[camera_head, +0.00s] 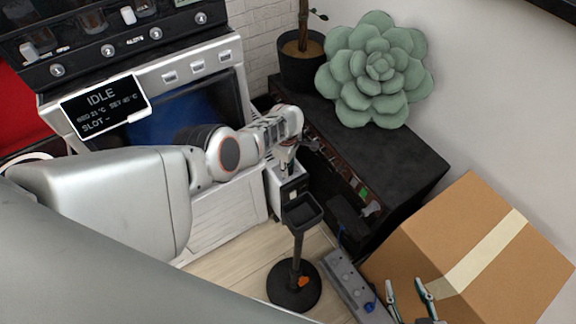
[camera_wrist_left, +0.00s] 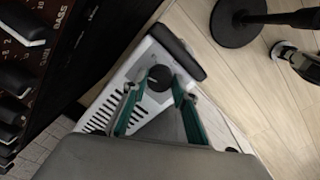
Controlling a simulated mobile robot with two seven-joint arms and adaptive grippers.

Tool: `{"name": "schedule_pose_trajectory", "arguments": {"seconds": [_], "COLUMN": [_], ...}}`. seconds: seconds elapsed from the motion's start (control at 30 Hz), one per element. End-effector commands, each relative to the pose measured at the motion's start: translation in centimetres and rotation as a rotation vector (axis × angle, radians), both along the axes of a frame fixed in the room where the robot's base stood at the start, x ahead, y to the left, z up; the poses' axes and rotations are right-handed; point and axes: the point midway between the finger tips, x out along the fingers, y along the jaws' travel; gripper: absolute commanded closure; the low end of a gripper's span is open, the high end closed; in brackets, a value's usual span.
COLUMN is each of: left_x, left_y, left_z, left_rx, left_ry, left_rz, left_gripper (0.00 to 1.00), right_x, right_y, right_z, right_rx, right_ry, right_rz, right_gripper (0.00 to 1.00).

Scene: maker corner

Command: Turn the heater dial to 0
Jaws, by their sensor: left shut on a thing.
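The heater is a white slotted box with a black grip; its body (camera_wrist_left: 108,84) shows in the left wrist view. In the head view the heater (camera_head: 274,188) stands between the machine and the dark cabinet, partly hidden by my left arm. Its round black dial (camera_wrist_left: 159,77) sits on the top face. My left gripper (camera_wrist_left: 157,88) has its teal fingers on either side of the dial, shut on it. In the head view my left gripper (camera_head: 287,163) is over the heater. The dial's setting is too small to read. My right gripper (camera_head: 409,291) is open and empty.
A black stand (camera_head: 294,287) with a round base is in front of the heater. A grey strip with switches (camera_head: 350,283) lies beside it. A cardboard box (camera_head: 480,245) is at the right. A dark cabinet (camera_head: 405,150) carries a succulent cushion (camera_head: 375,70) and a plant pot (camera_head: 301,66).

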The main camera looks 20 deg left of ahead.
Motion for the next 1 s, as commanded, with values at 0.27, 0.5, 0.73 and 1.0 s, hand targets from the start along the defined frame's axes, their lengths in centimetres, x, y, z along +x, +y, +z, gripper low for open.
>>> {"name": "schedule_pose_trajectory", "arguments": {"seconds": [0.27, 0.5, 0.73, 1.0], "left_x": [-0.3, -0.1, 0.0, 0.1], "left_y": [-0.1, -0.1, -0.1, -0.3], "left_z": [-0.4, -0.1, 0.1, 1.0], "left_rx": [-0.002, -0.001, -0.001, -0.001], "left_ry": [0.005, 0.002, 0.000, -0.001], "left_rz": [-0.001, -0.001, -0.002, -0.002], "left_gripper": [0.55, 0.55, 0.55, 0.55], "right_x": [-0.1, -0.1, -0.1, 0.0], "right_y": [0.0, 0.0, 0.0, 0.0], "right_z": [-0.1, -0.1, -0.1, 0.0], "right_rx": [0.000, 0.000, 0.001, 0.000], "right_ry": [0.002, 0.002, 0.002, 0.001], "right_rz": [0.000, 0.000, 0.000, 0.001], "right_gripper": [0.60, 0.60, 0.60, 0.60]}}
